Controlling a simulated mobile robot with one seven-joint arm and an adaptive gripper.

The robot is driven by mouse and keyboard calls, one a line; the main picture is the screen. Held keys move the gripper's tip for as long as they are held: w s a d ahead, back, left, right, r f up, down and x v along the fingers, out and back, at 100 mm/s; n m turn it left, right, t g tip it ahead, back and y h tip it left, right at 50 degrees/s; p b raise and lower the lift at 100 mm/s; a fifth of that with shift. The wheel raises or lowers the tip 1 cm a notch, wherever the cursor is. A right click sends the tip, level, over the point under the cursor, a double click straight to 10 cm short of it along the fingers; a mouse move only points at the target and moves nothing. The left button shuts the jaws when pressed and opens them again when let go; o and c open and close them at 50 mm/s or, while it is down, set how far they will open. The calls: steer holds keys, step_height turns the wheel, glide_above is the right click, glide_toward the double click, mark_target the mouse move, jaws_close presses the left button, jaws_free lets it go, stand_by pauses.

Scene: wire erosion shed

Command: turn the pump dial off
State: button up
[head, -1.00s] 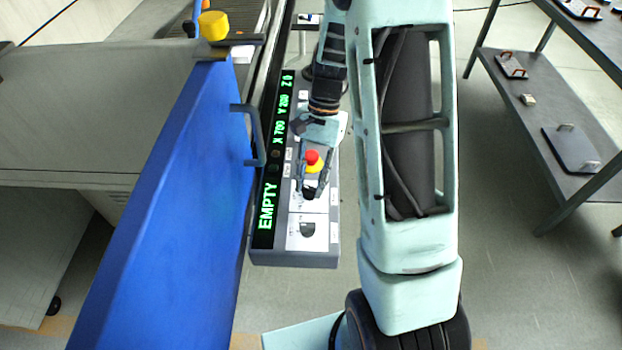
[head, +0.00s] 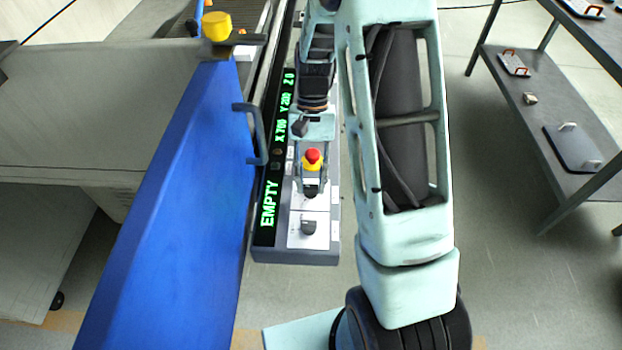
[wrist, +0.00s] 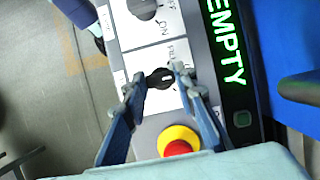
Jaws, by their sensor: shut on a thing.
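My gripper (head: 311,188) reaches down over the control panel (head: 297,257). In the wrist view, my gripper (wrist: 159,74) has its fingertips on either side of a small black dial (wrist: 161,79) with a white mark, on a white plate whose lettering is partly legible as "FILL". The fingers are shut on this dial. In the head view it is mostly hidden between the fingers. A second, larger grey dial (head: 308,228) stands nearer the panel's front end, apart from my gripper. It also shows in the wrist view (wrist: 143,8), beside "ON" lettering. I cannot read which dial is labelled pump.
A red and yellow emergency stop button (head: 312,160) sits close to my fingers. A green-lit display (head: 273,160) reading EMPTY runs along the panel. A blue door (head: 170,210) with a handle (head: 257,135) stands left. A dark shelf (head: 545,120) stands right, with open floor between.

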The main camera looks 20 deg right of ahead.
steer(key=o, duration=1.1)
steer(key=v, duration=1.2)
steer(key=shift+r, duration=0.1)
